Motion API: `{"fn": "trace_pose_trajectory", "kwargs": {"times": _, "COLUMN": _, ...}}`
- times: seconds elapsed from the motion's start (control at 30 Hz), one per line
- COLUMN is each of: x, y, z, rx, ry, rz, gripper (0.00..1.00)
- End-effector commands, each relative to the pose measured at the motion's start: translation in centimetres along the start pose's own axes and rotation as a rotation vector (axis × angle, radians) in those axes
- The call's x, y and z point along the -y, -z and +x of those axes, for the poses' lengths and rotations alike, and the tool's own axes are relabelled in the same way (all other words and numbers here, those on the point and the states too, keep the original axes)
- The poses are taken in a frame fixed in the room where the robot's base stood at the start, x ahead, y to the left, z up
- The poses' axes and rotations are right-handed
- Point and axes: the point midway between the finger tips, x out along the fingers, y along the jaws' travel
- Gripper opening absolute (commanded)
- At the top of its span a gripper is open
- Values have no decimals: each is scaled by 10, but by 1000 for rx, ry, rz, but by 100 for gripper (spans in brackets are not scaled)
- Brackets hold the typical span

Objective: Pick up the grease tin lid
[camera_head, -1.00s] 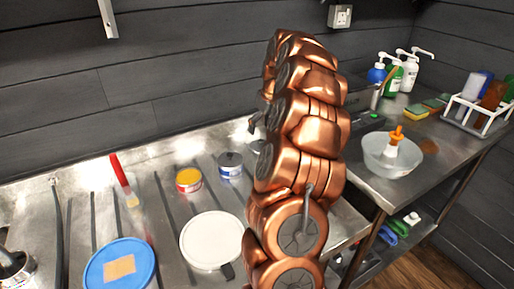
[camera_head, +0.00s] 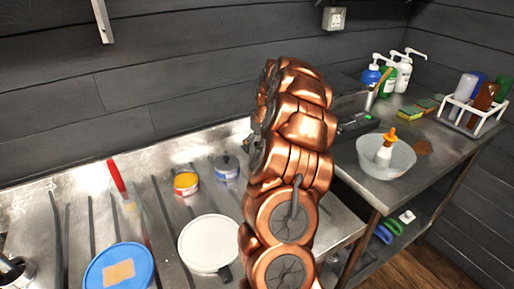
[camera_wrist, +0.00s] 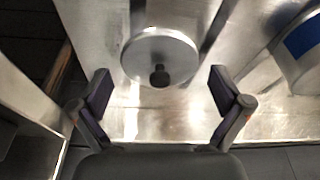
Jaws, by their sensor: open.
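The grease tin lid (camera_wrist: 150,50) is a round silver disc with a black knob, lying on bare metal in the wrist view. My gripper (camera_wrist: 160,84) is open and empty above it. Its fingers are to the left and right, and the lid's knob shows between the fingertips. I cannot tell how high the fingers are. A tin with a blue label (camera_wrist: 306,38) stands to the right; it looks like the blue-and-white tin (camera_head: 227,168) in the head view. In the head view my arm hides the lid and the gripper.
On the steel bench are a yellow-topped tin (camera_head: 186,183), a white round lid (camera_head: 210,243), a blue round lid (camera_head: 119,268) and a red-handled brush (camera_head: 117,176). A bowl with a bottle (camera_head: 386,165) stands on the right counter. The bench's front edge (camera_wrist: 190,143) lies below the lid.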

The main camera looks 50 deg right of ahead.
Motion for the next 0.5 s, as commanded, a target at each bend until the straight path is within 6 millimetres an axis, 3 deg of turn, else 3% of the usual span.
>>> {"fn": "trace_pose_trajectory", "kwargs": {"times": 0.07, "x": 0, "y": 0, "z": 0, "rx": 0, "ry": 0, "rz": 0, "gripper": 100}}
{"fn": "trace_pose_trajectory", "kwargs": {"times": 0.5, "x": 0, "y": 0, "z": 0, "rx": -1, "ry": 0, "rz": -1, "gripper": 54}}
